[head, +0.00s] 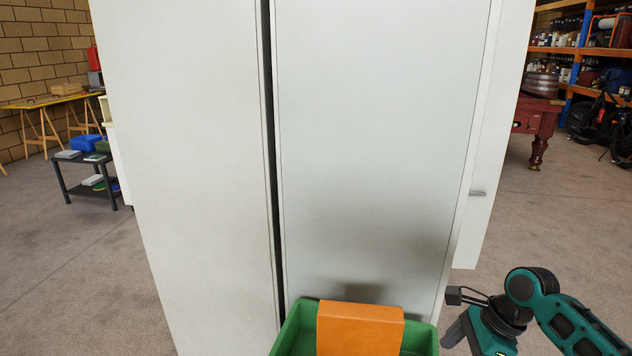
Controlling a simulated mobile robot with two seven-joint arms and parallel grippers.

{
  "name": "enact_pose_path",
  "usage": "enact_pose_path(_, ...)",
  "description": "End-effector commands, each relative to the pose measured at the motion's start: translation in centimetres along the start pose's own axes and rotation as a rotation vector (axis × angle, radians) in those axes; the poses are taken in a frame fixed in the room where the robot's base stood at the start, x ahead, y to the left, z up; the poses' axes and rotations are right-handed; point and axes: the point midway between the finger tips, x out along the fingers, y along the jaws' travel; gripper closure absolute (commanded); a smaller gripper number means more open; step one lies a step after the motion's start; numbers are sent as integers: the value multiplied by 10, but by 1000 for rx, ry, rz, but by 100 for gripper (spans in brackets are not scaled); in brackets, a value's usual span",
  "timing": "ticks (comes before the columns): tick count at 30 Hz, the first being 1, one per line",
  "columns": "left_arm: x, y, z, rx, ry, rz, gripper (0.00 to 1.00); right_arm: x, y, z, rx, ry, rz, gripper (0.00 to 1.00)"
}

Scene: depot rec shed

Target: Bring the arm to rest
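My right arm (545,300), teal and dark grey, comes in at the lower right. It bends at a joint and reaches down and left beside a green crate (428,342). A grey part at the end of the arm, perhaps my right gripper (457,332), shows close to the crate's right wall. Its fingertips cannot be made out, so I cannot tell whether it is open or shut, or whether it touches the crate. My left arm and gripper are not in view.
An orange block-like thing (360,328) sits in the crate. Floor is open left; a dark trolley (90,190) and pool table (535,120) stand farther off.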

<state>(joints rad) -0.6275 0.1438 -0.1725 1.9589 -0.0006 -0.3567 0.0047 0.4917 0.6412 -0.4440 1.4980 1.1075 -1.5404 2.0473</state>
Motion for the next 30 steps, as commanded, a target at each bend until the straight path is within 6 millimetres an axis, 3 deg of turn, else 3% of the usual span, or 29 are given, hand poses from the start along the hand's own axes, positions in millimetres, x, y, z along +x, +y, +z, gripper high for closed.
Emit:
enact_pose_path(9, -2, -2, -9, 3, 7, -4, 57, 80, 34, 12, -531, 21, -211, 7)
enact_pose_path(15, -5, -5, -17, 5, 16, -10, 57, 116, 72, 20, -986, 147, -408, 7)
enact_pose_path(19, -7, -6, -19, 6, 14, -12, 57, 122, 102, 22, -1291, 310, -521, 7)
enact_pose_path(24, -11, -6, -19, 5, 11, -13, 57, 113, 140, 20, -1646, 590, -592, 7)
enact_pose_path(30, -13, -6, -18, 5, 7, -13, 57, 96, 167, 18, -1905, 842, -575, 7)
